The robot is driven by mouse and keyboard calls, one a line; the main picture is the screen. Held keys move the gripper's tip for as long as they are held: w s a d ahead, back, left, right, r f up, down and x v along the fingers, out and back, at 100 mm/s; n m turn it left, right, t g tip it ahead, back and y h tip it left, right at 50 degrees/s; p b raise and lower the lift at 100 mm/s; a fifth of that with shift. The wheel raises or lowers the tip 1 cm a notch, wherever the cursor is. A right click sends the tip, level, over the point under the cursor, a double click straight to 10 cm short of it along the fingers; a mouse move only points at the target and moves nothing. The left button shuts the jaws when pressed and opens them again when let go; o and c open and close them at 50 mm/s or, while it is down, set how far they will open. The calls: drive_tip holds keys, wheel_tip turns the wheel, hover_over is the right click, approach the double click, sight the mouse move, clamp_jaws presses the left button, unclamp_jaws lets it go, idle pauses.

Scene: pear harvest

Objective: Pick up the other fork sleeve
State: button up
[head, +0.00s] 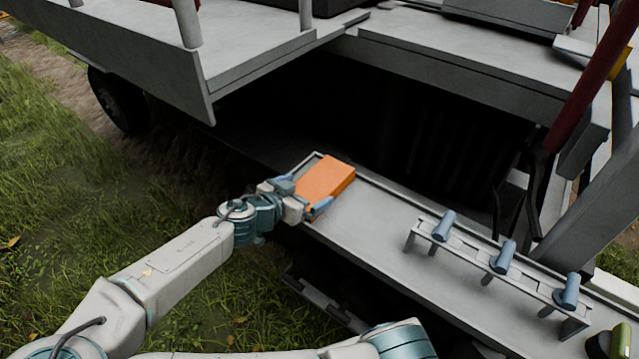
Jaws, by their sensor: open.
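An orange block-shaped piece (325,180), which looks like the fork sleeve, lies at the far left end of a grey tray-like ledge (370,225) in the head view. My gripper (304,199) is at the near left side of the orange piece, with its fingers open around or beside its near end. I cannot tell whether the fingers touch it. My gripper hides part of the piece's near left end. No second sleeve shows clearly.
A rack with several blue-grey cylinders (503,257) stands on the right part of the ledge. A dark red bar (590,80) slants down at the right. A grey platform (150,60) overhangs at the upper left. The ledge's middle is clear.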

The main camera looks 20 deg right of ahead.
sight(317, 183)
drive_tip(key=shift+x, duration=2.35)
drive_tip(key=shift+w+a, duration=0.1)
drive_tip(key=shift+w, duration=0.05)
drive_tip(key=shift+r, duration=0.1)
drive_tip(key=c, duration=0.9)
drive_tip(key=shift+c, duration=0.2)
